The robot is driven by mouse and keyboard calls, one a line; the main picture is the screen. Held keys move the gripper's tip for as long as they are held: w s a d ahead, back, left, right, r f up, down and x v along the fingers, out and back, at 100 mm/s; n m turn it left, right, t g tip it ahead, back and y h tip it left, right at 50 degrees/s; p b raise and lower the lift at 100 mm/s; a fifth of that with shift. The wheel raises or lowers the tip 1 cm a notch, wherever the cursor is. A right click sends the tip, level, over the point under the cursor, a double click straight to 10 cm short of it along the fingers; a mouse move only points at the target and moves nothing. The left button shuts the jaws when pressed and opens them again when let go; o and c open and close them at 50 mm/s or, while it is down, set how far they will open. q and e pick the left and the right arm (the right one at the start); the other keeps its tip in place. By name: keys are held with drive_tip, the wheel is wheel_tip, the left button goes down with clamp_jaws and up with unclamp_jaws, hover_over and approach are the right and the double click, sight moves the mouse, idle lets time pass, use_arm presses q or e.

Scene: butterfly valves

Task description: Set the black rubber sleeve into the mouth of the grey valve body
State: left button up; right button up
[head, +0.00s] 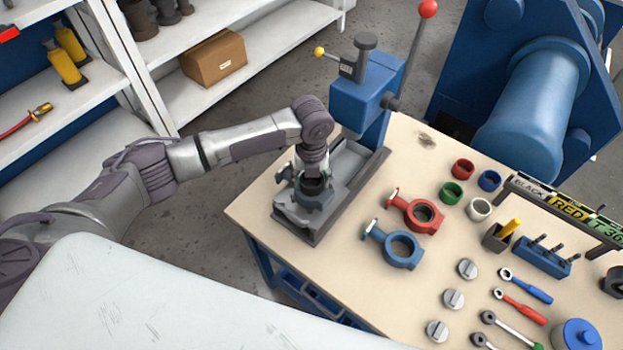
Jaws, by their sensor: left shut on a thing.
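My left gripper (312,180) reaches down from above, shut on the black rubber sleeve (313,187). The sleeve is a short dark ring, partly covered by the fingers. The grey valve body (306,205) stands on the grey bed of the blue press, directly under the gripper. The sleeve shows at the valve body's mouth; I cannot tell whether it is inside the mouth or just above it. My right gripper is not in view.
The blue press (365,90) with its red-knobbed lever stands close behind my left gripper. A red valve body (415,212) and a blue valve body (394,246) lie to the right on the bench (350,275). Coloured sleeves, discs and tools fill the right side.

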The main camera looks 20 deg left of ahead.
use_arm(q)
drive_tip(key=shift+s+f, duration=0.1)
drive_tip(key=shift+f, duration=0.05)
drive_tip(key=o, duration=1.2)
wheel_tip(320, 180, up, 7)
drive_tip(key=p, duration=0.7)
drive_tip(key=shift+d, duration=0.1)
